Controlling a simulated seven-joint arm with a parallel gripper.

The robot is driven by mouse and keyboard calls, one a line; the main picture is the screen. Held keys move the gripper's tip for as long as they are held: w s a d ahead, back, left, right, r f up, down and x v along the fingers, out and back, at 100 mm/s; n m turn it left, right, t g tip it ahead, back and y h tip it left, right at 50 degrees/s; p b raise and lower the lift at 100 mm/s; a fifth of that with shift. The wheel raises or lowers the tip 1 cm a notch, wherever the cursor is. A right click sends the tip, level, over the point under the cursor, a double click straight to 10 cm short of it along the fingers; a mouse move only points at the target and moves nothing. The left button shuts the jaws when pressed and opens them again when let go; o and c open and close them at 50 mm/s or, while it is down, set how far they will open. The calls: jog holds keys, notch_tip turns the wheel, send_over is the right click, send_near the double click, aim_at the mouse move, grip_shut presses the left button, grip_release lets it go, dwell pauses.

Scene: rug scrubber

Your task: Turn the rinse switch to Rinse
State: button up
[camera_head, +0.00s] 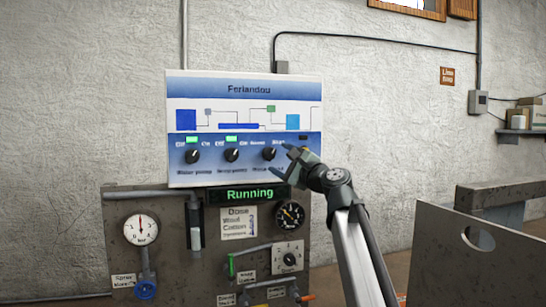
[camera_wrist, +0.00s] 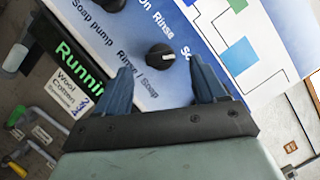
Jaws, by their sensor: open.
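The rinse switch is a round black knob (camera_wrist: 160,57) above the label "Rinse / Soap", with "Rinse" and a partly cut-off "So…" printed above it. Its pale mark seems to lean toward the "So…" side. In the head view the knob (camera_head: 269,153) is the rightmost of three on the blue and white panel (camera_head: 245,90). My gripper (camera_head: 282,160) is open in front of the panel's right part. In the wrist view its blue fingers (camera_wrist: 160,72) stand on either side of the knob, apart from it; the remaining gap in depth is hard to judge.
The water pump knob (camera_head: 192,156) and soap pump knob (camera_head: 231,155) sit to the left, under lit green lamps. A "Running" display (camera_head: 248,194), gauges (camera_head: 141,229) and valves lie below. A grey plate (camera_head: 475,260) stands at the lower right.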

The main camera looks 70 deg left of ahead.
aim_at(271, 154)
jog(key=shift+x, duration=2.45)
jog(key=c, duration=1.1)
jog(key=shift+o, duration=0.2)
jog(key=n+h, duration=0.2)
jog(key=n, duration=0.4)
jog(key=shift+r, duration=0.1)
jog(key=n+h, duration=0.1)
jog(key=n, duration=0.1)
jog(key=n+t+h, duration=0.1)
jog(key=n, duration=0.2)
jog(key=shift+t, duration=0.3)
